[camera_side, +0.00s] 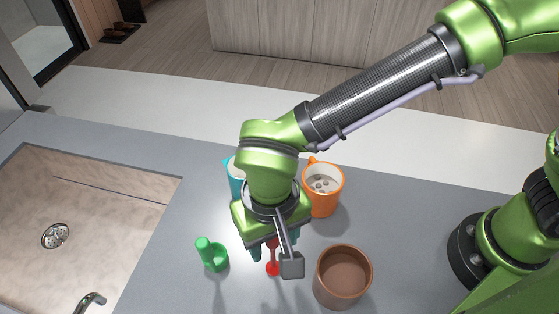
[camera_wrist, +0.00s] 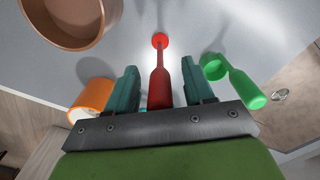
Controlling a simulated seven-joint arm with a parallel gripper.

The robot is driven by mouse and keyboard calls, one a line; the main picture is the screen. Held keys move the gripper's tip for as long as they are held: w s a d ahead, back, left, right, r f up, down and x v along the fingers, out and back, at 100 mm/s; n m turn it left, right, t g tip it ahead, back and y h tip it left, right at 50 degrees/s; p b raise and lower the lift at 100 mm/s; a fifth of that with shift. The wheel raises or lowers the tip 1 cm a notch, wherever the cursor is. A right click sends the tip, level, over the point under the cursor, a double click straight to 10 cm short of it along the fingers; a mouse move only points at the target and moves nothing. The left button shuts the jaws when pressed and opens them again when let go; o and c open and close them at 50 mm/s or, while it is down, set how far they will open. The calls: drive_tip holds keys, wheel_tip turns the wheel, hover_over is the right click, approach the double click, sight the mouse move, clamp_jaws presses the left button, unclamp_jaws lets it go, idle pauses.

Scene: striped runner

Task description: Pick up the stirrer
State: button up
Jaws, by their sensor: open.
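A red tool (camera_wrist: 159,84), which I take to be the stirrer, has a thick handle, a thin stem and a round disc end. It seems to stand upright on its disc, and the disc also shows in the side view (camera_side: 273,269). My gripper (camera_wrist: 161,76) is open, with one teal finger on each side of the red handle. Gaps show between the handle and both fingers in the wrist view. In the side view my gripper (camera_side: 275,249) hides most of the handle.
A green tool (camera_side: 211,256) with a rounded end stands to the left. A brown bowl (camera_side: 342,290) is at the front right. An orange mug (camera_side: 322,203) and a partly hidden teal cup (camera_side: 235,180) are behind my gripper. A sink (camera_side: 95,240) lies at the far left.

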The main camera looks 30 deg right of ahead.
drive_tip(key=shift+f, duration=0.4)
drive_tip(key=shift+c, duration=0.3)
clamp_jaws()
